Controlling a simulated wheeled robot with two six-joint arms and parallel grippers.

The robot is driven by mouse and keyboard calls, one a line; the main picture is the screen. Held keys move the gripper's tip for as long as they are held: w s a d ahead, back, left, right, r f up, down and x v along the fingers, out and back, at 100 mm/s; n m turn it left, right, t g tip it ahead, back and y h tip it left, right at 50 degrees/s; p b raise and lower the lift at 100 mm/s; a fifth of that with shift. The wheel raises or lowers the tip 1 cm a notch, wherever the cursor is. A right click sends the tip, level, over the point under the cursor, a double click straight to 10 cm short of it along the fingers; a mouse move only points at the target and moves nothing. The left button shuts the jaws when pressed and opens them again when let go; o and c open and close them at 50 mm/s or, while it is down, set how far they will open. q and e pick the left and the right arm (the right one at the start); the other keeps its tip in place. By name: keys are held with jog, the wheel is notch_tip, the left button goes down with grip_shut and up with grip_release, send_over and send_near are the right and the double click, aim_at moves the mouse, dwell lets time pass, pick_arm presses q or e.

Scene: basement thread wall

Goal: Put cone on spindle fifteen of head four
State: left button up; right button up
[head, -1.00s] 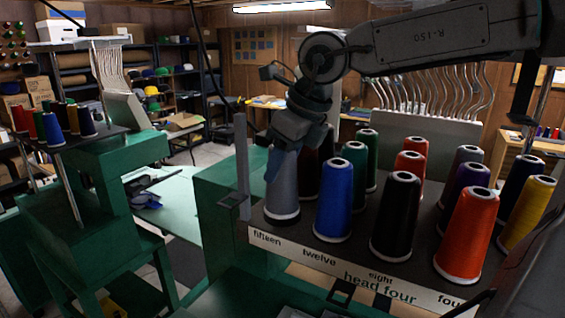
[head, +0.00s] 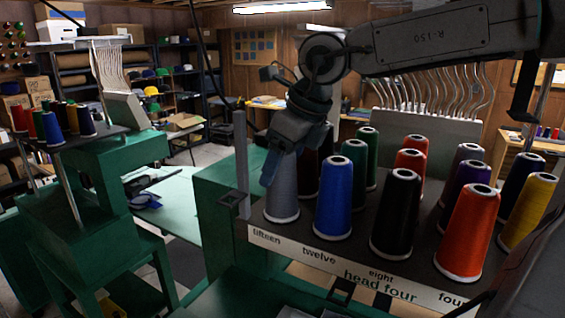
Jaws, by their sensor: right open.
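A grey cone (head: 283,190) stands upright at the front left corner of the thread rack (head: 262,232), above the label "fifteen". My right gripper (head: 272,166) is at the upper part of this cone, with its jaws open and a dark blue-grey finger against or just in front of the cone's left side. I cannot tell whether it touches. The spindle under the cone is hidden. The front label strip (head: 362,279) reads "fifteen", "twelve", "eight", "head four" and "fou", cut off. My left gripper is not in view.
A blue cone (head: 334,200), a black cone (head: 396,215) and an orange cone (head: 467,235) stand along the front row. Several more cones stand behind. A grey upright post (head: 241,165) rises just left of the grey cone. Another green machine (head: 95,180) stands at the left.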

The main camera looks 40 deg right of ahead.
jog(key=b+v, duration=0.2)
jog(key=v, duration=0.8)
jog(key=shift+s+r+b, duration=0.15)
jog(key=shift+r+b, duration=0.15)
jog(key=shift+r, duration=0.05)
